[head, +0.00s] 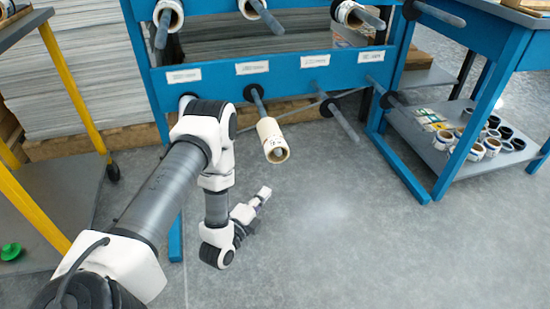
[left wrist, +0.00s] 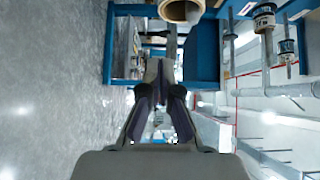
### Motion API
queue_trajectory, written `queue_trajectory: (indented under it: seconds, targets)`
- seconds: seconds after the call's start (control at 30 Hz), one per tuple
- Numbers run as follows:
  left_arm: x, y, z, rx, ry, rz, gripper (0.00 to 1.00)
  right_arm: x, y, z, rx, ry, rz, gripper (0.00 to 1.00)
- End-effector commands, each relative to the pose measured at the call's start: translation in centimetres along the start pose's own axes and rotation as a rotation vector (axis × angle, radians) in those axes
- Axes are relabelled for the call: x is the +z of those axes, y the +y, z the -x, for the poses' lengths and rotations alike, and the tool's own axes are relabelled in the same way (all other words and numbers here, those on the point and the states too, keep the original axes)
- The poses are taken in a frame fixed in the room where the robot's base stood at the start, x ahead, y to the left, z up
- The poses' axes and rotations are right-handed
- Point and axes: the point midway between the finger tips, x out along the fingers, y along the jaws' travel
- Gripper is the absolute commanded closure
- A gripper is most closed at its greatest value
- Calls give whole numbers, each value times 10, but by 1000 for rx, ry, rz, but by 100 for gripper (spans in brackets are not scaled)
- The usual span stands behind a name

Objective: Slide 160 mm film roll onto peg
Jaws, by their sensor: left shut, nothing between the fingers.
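A cream-coloured film roll (head: 271,136) sits around a grey peg (head: 257,101) on the lower blue rail of the rack. The peg's end shows inside the roll's near opening, and the peg's base is bare behind the roll. My left gripper (head: 264,194) is below and in front of the roll, apart from it, shut and empty. In the left wrist view the shut fingers (left wrist: 160,70) point toward the rack, and the roll (left wrist: 180,10) shows at the top edge, clear of them. My right gripper is not in view.
Bare pegs (head: 339,118) stick out to the right on the same blue rail (head: 290,70). Other rolls (head: 347,13) hang on the upper row. A blue side table (head: 455,125) with small rolls on its shelf stands right. A yellow-framed cart (head: 68,85) stands left. The floor in front is clear.

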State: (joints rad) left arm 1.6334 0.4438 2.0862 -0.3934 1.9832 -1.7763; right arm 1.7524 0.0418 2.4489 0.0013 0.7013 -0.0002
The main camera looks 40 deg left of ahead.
Motion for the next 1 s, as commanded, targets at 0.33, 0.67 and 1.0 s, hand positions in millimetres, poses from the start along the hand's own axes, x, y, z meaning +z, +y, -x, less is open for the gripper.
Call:
queue_trajectory:
  seconds: [0.33, 0.67, 1.0]
  targets:
    - [-4, 5, -45, -11, 5, 10, 100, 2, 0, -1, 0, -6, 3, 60]
    - [16, 4, -99, -10, 2, 11, 100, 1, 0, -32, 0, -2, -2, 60]
    - [24, 0, -108, -6, 6, 10, 100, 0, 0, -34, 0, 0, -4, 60]
